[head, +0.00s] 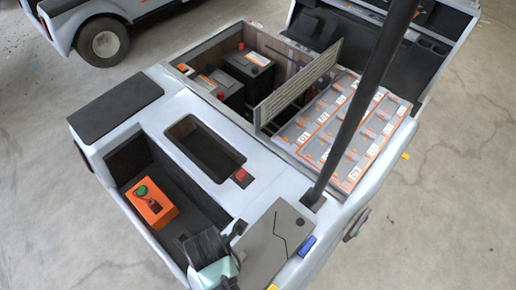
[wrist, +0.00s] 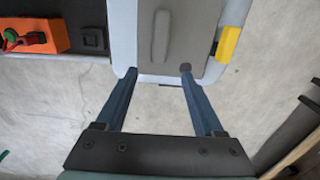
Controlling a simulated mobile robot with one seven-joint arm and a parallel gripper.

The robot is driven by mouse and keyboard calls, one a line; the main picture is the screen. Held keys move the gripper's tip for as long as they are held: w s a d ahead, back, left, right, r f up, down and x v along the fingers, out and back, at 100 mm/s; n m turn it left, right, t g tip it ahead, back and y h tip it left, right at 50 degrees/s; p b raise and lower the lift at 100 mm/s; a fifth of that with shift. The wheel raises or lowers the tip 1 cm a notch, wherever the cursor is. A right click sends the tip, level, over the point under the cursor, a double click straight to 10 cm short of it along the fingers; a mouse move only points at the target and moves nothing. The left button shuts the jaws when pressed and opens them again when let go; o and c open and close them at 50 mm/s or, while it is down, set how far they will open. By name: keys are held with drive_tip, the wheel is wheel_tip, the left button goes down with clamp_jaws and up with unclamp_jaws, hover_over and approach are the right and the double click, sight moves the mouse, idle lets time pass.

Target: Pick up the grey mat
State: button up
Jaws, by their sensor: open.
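A flat grey sheet (head: 273,245) with a thin dark line lies on the near right corner of the cart; it looks like the grey mat. A second, darker grey pad (head: 115,105) lies on the cart's left corner. In the wrist view a grey panel (wrist: 180,30) with a raised ridge lies ahead, probably the same near-corner sheet. My gripper (wrist: 158,72) is open and empty, its blue fingers apart, with the tips by the panel's near edge. I cannot tell whether they touch it. In the head view my wrist partly covers the area beside the sheet.
An orange box (head: 151,203) with a green and red knob sits in the left well. A dark post (head: 360,100) rises beside the sheet. Batteries (head: 248,68), an upright slatted panel (head: 298,82) and a numbered tray (head: 350,122) stand farther back. Concrete floor surrounds the cart.

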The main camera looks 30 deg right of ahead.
wheel_tip(320, 180, down, 10)
drive_tip(key=shift+f+b, duration=0.15)
drive_tip(key=shift+b, duration=0.6)
clamp_jaws()
drive_tip(key=shift+w, duration=0.15)
idle(0.9)
